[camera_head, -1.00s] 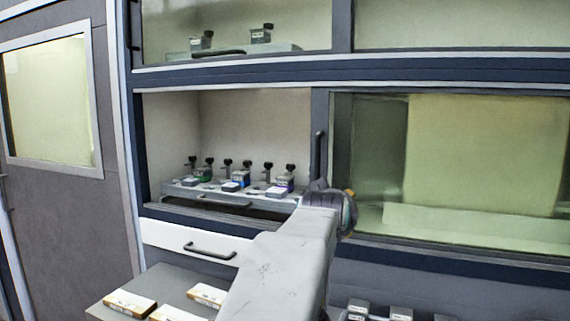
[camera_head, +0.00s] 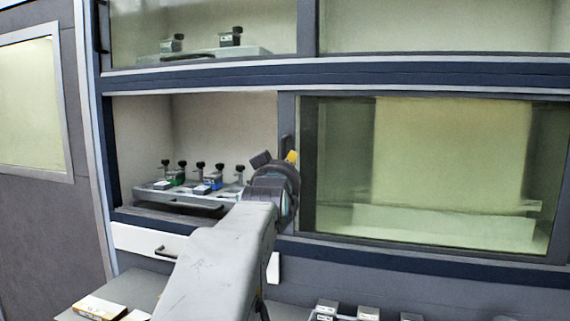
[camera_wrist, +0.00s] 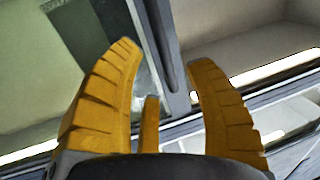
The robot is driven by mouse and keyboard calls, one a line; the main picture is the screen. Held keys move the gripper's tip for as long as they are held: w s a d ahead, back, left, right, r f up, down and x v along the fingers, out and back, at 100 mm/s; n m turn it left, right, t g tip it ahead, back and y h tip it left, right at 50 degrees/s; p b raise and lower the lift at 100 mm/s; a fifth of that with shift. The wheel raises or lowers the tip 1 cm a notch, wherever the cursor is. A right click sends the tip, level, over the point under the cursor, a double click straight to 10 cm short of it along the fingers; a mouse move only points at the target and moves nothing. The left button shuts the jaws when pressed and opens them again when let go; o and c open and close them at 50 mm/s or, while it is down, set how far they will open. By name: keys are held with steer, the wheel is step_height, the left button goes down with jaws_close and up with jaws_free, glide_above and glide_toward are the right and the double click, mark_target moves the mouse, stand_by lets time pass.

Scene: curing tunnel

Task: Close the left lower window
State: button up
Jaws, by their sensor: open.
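The lower window's sliding glass pane (camera_head: 335,165) sits on the right in the head view, leaving the left lower bay open. Its upright handle (camera_head: 286,148) is on the dark left frame of the pane. My gripper (camera_head: 277,160) is in front of that frame, just below the handle, and partly hides it. In the wrist view my gripper (camera_wrist: 164,55) has its yellow fingers spread apart, with the dark frame and a long bar, likely the handle (camera_wrist: 166,40), showing between and beyond the fingertips. I cannot tell whether they touch.
Another tray (camera_head: 235,52) is behind the upper window. A white drawer (camera_head: 135,240) is below, with small boxes (camera_head: 98,307) on a grey surface. Several small items (camera_head: 368,313) lie at the lower right.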

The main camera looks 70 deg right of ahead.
steer(key=shift+p+x, duration=1.25)
steer(key=shift+x, duration=1.75)
jaws_close()
